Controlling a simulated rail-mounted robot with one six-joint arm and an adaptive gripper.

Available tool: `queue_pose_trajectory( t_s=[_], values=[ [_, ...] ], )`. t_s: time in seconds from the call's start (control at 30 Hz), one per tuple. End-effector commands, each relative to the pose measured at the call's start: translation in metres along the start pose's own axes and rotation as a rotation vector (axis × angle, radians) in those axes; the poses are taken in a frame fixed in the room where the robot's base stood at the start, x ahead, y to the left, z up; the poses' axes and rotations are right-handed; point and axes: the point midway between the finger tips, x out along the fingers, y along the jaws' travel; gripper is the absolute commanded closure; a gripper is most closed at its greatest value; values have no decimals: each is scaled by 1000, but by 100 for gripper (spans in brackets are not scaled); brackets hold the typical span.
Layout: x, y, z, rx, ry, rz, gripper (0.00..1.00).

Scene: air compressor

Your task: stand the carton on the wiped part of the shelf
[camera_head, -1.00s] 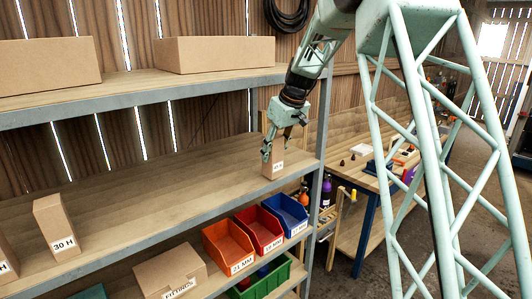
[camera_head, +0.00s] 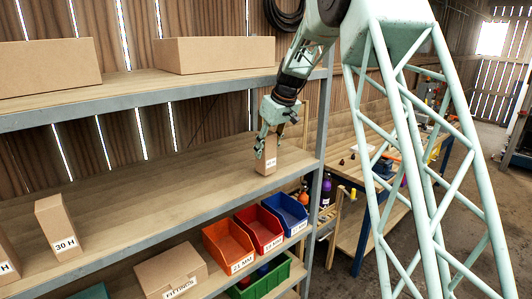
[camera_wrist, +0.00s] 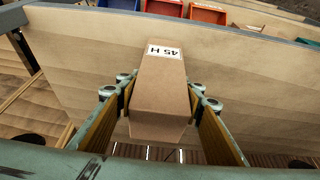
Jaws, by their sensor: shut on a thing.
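A small brown carton (camera_head: 266,157) with a white label is at the right end of the middle shelf (camera_head: 160,185). My gripper (camera_head: 271,143) is shut on its upper part from above. In the wrist view the carton (camera_wrist: 160,90) sits between the two fingers (camera_wrist: 160,105), and its label reads 45 H. The carton looks upright in the head view. I cannot tell whether its base touches the shelf. No clear edge of a wiped part shows on the boards.
A carton labelled 30 H (camera_head: 57,228) stands at the left of the same shelf, with bare board between. A grey shelf post (camera_head: 318,160) is close on the right. Orange (camera_head: 229,247), red (camera_head: 260,228) and blue (camera_head: 286,214) bins sit below.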

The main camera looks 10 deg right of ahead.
Motion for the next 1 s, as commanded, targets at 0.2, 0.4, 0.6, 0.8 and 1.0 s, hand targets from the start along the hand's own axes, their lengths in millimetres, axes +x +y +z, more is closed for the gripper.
queue_pose_trajectory(
  t_s=[0.2, 0.4, 0.6, 0.8, 1.0],
  values=[
    [10, 0, 3, -1, 1, 1, 82],
    [13, 0, 4, -2, 1, 1, 82],
    [13, 0, 4, -1, 1, 1, 82],
    [16, 0, 6, -1, 1, 1, 82],
    [16, 0, 6, -1, 0, 0, 52]
  ],
)
